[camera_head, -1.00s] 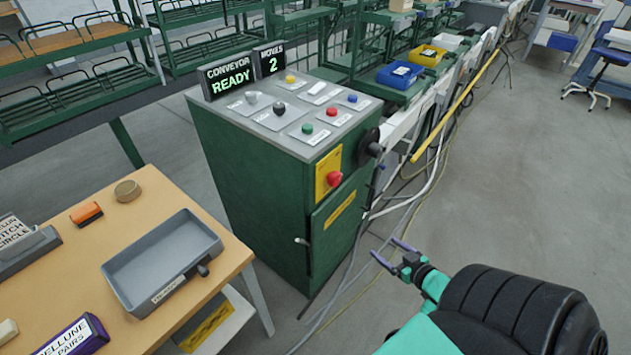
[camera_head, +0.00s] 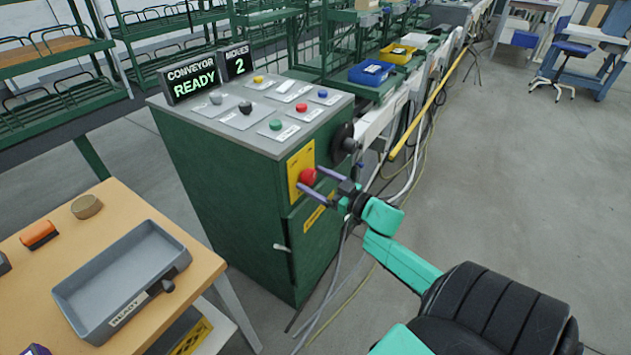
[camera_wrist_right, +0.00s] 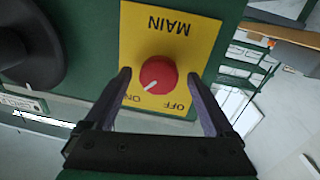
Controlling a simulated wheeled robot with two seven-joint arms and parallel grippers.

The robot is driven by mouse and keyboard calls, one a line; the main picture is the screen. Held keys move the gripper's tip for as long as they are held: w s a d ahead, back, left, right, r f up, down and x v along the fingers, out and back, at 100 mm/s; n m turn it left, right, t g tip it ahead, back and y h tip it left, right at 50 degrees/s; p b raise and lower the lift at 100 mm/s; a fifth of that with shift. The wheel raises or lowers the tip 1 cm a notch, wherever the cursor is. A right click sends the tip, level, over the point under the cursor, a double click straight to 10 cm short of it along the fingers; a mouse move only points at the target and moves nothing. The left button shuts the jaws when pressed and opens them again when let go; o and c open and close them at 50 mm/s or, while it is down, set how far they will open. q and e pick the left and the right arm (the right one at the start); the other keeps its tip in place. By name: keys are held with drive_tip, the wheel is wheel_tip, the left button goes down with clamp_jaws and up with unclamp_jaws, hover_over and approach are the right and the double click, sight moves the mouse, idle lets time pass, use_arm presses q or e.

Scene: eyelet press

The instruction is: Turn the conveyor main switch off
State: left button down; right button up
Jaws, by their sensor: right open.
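The main switch is a red round knob (camera_head: 307,177) on a yellow plate (camera_head: 294,165) on the side of the green conveyor cabinet. In the right wrist view the knob (camera_wrist_right: 158,74) sits on the plate marked MAIN, ON and OFF, upside down here. Its white pointer mark is turned toward ON. My right gripper (camera_head: 311,179) is open with its fingers either side of the knob; in the wrist view (camera_wrist_right: 159,76) gaps show between knob and both fingers. My left gripper is not in view.
The cabinet top (camera_head: 233,108) carries several coloured buttons and knobs, and displays reading CONVEYOR READY and MOVES 2. A black handwheel (camera_head: 341,143) is close beside the switch. A wooden table with a grey tray (camera_head: 124,275) stands at left. Floor at right is clear.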

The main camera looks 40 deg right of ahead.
drive_tip(key=c, duration=1.4)
